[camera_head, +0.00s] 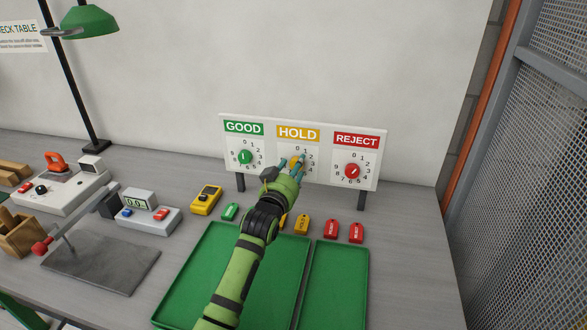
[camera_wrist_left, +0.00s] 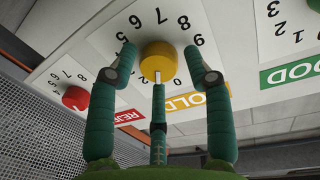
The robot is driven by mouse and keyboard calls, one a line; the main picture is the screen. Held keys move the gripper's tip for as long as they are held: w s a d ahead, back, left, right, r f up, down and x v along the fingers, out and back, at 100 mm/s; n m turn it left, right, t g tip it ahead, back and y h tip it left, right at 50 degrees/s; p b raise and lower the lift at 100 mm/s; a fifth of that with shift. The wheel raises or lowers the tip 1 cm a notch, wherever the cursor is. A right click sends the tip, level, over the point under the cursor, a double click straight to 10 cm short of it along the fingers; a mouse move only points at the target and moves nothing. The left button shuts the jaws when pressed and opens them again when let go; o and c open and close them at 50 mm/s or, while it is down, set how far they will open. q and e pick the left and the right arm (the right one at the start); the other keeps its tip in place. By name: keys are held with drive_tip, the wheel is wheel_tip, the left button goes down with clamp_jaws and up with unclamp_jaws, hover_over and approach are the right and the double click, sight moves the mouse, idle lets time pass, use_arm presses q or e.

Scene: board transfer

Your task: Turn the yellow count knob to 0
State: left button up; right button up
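The yellow count knob (camera_wrist_left: 158,62) is on the white HOLD panel (camera_head: 313,163), under the yellow HOLD label (camera_head: 298,134). In the left wrist view the panel appears upside down, and a white pointer mark on the knob points down toward the HOLD label. The digit at the pointer is hidden behind the middle finger. My left gripper (camera_head: 293,164) is at the knob, with its green fingers (camera_wrist_left: 162,75) spread around it. Gaps show between the two side fingers and the knob. In the head view the hand partly covers the dial. My right gripper is in neither view.
The GOOD panel with a green knob (camera_head: 245,157) and the REJECT panel with a red knob (camera_head: 352,171) flank the dial closely. Green trays (camera_head: 335,285) and several coloured tags (camera_head: 331,229) lie below. A yellow meter (camera_head: 206,200) is at left.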

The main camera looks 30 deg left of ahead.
use_arm(q)
drive_tip(key=c, duration=0.6)
drive_tip(key=shift+r, duration=0.1)
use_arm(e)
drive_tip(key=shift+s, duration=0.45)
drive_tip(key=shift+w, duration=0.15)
use_arm(q)
drive_tip(key=shift+r+n, duration=0.1)
drive_tip(key=shift+n, duration=0.3)
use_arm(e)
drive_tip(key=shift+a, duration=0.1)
